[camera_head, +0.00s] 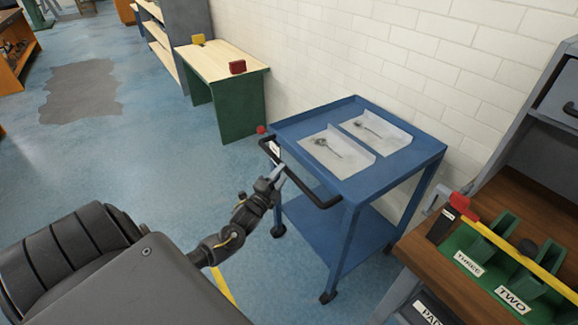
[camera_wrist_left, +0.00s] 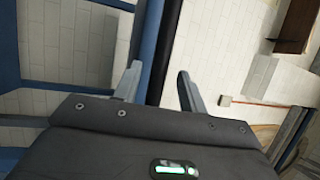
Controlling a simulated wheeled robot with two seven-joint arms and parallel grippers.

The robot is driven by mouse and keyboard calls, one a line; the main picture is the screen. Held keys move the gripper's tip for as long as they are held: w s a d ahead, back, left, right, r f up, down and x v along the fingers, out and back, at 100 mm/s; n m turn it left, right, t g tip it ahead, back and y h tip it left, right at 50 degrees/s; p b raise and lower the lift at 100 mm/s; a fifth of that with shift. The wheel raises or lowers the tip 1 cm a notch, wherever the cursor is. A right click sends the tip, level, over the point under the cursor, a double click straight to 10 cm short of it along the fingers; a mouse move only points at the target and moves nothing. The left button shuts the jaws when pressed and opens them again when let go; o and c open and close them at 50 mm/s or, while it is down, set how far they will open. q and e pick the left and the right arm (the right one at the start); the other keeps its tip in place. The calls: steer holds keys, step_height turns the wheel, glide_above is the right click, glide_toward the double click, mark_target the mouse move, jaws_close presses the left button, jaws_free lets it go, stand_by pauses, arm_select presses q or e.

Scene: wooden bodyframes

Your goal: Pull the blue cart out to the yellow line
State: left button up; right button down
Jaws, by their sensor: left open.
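The blue cart (camera_head: 336,230) stands against the white brick wall, with two white trays on its top and a black handle (camera_head: 318,200) along its near side. My left gripper (camera_head: 277,176) is open at this handle. In the left wrist view, the dark handle bar (camera_wrist_left: 163,50) runs between the two spread fingers of my left gripper (camera_wrist_left: 160,86); I cannot tell whether they touch it. A short piece of the yellow line (camera_head: 223,288) shows on the floor beside my arm, the rest hidden. My right gripper is not in view.
A green table (camera_head: 238,108) with a pale top stands beyond the cart. A wooden bench (camera_head: 440,262) with green labelled holders is close on the cart's right. The blue floor (camera_head: 150,160) to the left is open, with a grey patch (camera_head: 80,92) further back.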

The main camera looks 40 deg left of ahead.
arm_select(q)
steer(key=x, duration=0.5)
jaws_close()
